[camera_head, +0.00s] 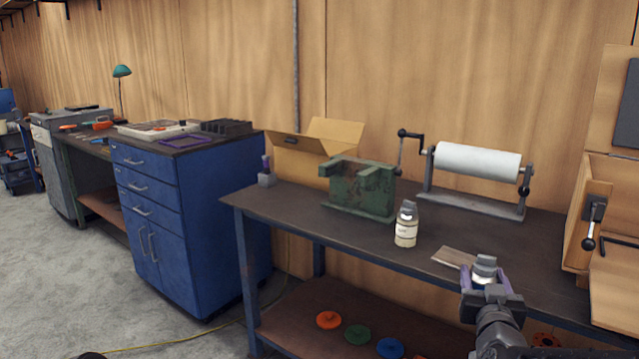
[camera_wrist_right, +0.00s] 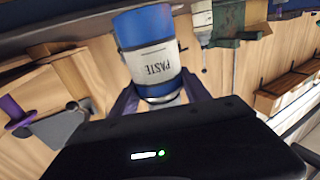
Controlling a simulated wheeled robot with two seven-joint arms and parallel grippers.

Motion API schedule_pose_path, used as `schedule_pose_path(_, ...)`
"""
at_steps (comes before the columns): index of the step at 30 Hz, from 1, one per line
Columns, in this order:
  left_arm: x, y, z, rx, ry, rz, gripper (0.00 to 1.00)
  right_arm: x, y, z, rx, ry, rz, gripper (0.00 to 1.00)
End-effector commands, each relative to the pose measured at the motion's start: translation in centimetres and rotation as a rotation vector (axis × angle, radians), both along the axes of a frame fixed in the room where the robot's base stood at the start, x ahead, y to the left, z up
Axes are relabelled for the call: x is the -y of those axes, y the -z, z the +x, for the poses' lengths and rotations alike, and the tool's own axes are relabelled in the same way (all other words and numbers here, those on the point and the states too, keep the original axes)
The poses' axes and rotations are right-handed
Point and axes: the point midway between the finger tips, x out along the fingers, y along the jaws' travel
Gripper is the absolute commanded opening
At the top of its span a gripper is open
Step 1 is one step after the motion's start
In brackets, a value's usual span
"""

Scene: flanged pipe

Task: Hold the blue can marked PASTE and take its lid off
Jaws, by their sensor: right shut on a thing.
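The blue can marked PASTE (camera_wrist_right: 145,27) fills the upper middle of the right wrist view, where its white label reads upside down. The fingers flank the silver part in the wrist view. The lid appears seated on the can. My left gripper is not in view.
On the workbench (camera_head: 300,208) a white-labelled bottle (camera_head: 405,229) stands left of my gripper. A flat plate (camera_head: 453,257) lies just beside it. The green vise-like block (camera_head: 362,190) and the paper roll stand (camera_head: 477,162) are behind. A wooden cabinet (camera_head: 610,90) borders the right.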

Motion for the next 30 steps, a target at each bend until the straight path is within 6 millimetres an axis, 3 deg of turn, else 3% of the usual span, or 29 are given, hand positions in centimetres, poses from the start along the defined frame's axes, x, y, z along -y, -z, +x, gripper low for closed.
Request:
schedule_pose_path(1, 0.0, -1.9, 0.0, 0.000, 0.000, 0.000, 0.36, -2.5, 0.8, -0.3, -0.010, -0.042, 0.004, 0.00)
schedule_pose_path(6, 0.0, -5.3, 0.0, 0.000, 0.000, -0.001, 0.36, -10.5, 5.4, -2.3, -0.012, -0.183, 0.008, 0.00)
schedule_pose_path(9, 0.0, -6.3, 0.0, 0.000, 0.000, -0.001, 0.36, -13.2, 7.4, -3.2, -0.008, -0.234, 0.006, 0.00)
schedule_pose_path(15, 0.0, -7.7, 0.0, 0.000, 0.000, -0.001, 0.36, -15.4, 8.7, -3.8, 0.001, -0.270, 0.002, 0.00)
schedule_pose_path(30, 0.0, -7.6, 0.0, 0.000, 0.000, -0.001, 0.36, -15.4, 8.8, -3.8, 0.003, -0.270, -0.001, 0.00)
